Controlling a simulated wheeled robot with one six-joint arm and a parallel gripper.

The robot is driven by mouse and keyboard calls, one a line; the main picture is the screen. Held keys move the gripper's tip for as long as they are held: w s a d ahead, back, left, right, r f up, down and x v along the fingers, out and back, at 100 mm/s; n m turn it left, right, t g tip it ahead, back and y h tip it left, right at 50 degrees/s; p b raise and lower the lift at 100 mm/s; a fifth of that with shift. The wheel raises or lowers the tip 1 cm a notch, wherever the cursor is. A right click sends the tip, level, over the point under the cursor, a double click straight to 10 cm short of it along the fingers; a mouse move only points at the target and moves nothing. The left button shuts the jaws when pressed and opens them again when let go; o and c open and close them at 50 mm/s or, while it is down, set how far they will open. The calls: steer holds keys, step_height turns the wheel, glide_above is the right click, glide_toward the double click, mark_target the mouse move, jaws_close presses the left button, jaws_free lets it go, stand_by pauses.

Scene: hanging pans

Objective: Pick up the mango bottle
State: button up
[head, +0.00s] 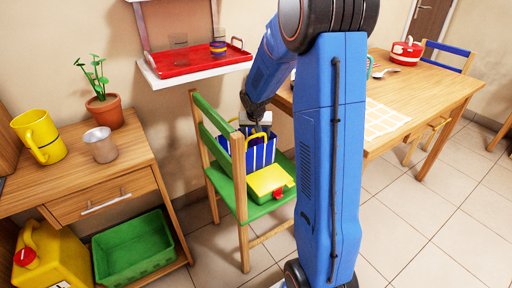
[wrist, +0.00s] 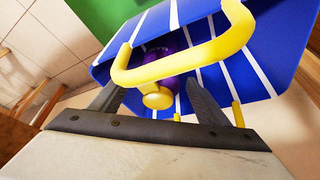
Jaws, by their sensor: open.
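A dark purple bottle with a yellow cap (wrist: 158,98) stands inside a blue, white-striped bag (wrist: 270,55) in the wrist view. A yellow bag handle (wrist: 185,62) crosses in front of the bottle. In the head view the bag (head: 262,152) sits on a green chair, with my gripper (head: 256,130) just above it; the bottle is hidden there.
A wooden table (head: 432,85) stands right, a red tray shelf (head: 195,62) is behind, and a wooden desk (head: 130,150) is left.

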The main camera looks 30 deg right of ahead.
steer(key=x, duration=0.5)
steer(key=c, duration=1.1)
